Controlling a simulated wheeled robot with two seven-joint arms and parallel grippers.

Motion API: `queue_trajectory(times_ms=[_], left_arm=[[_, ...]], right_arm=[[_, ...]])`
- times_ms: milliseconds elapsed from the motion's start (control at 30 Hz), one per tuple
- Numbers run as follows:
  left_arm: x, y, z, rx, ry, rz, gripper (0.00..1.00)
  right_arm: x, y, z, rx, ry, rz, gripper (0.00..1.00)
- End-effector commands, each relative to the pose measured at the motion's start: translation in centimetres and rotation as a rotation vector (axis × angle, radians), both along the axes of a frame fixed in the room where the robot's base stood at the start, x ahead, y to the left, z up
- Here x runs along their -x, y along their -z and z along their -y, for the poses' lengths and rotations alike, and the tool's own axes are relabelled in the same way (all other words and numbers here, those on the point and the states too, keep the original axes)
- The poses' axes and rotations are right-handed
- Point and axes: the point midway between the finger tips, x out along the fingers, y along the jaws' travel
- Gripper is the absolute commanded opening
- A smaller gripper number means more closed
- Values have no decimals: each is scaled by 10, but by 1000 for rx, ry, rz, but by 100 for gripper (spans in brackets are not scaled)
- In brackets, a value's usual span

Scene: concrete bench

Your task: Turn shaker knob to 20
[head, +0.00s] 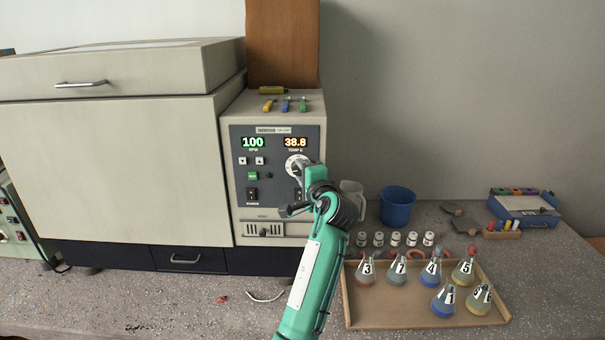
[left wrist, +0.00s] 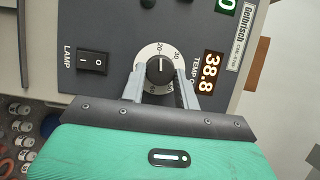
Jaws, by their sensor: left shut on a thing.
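The shaker (head: 135,165) is a large pale box with a grey control panel on its right. Its knob (left wrist: 160,71) is black on a white numbered dial, below the TEMP display (head: 295,142), which reads 38.8. In the left wrist view the knob's white line points up the picture, close to the 20 mark. My left gripper (left wrist: 162,80) is shut on the knob, one finger on each side of it. In the head view this gripper (head: 300,172) and its green arm hide much of the knob. My right gripper is not in view.
The RPM display (head: 252,142) reads 100. A black lamp switch (left wrist: 93,62) sits beside the dial. A wooden tray (head: 400,318) with several numbered flasks, small vials (head: 395,239) and a blue bucket (head: 396,206) stand right of the shaker. The front left bench is mostly clear.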

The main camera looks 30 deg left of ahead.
Motion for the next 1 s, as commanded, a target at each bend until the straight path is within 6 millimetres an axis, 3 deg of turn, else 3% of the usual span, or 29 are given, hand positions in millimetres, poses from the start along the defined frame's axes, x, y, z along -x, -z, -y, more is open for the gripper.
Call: queue_trajectory(times_ms=[233, 267, 367, 733, 1000], left_arm=[[0, 0, 0, 2, 0, 1, 8], [0, 0, 0, 2, 0, 1, 33], [0, 0, 0, 1, 0, 0, 53], [3, 1, 5, 1, 1, 1, 53], [31, 4, 44, 3, 3, 1, 53]], right_arm=[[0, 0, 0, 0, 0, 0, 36], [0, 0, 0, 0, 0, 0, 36], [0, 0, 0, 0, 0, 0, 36], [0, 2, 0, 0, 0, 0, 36], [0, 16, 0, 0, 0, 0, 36]])
